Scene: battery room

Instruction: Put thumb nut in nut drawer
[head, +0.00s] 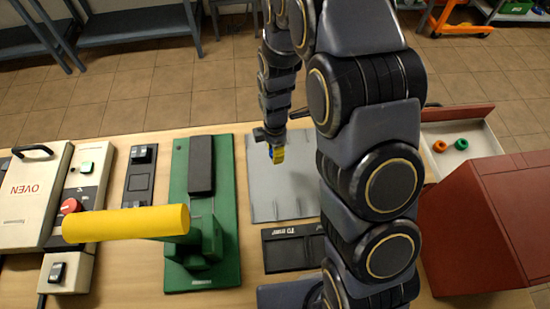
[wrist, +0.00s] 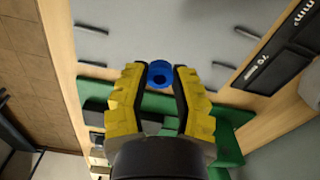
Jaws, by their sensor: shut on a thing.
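The blue thumb nut (wrist: 160,73) is a small ring held between the fingertips of my gripper (wrist: 158,80) in the wrist view. In the head view my gripper (head: 277,153) is over the grey plate (head: 262,190), and only a speck of blue shows at its yellow fingers. The nut drawer (head: 475,133) stands open at the right, pale inside with a red front. An orange nut (head: 440,146) and a green nut (head: 461,144) lie in it. My gripper is well to the left of the drawer.
A green press with a yellow handle (head: 125,223) stands left of the plate. A dark labelled tray (head: 290,248) lies in front of the plate.

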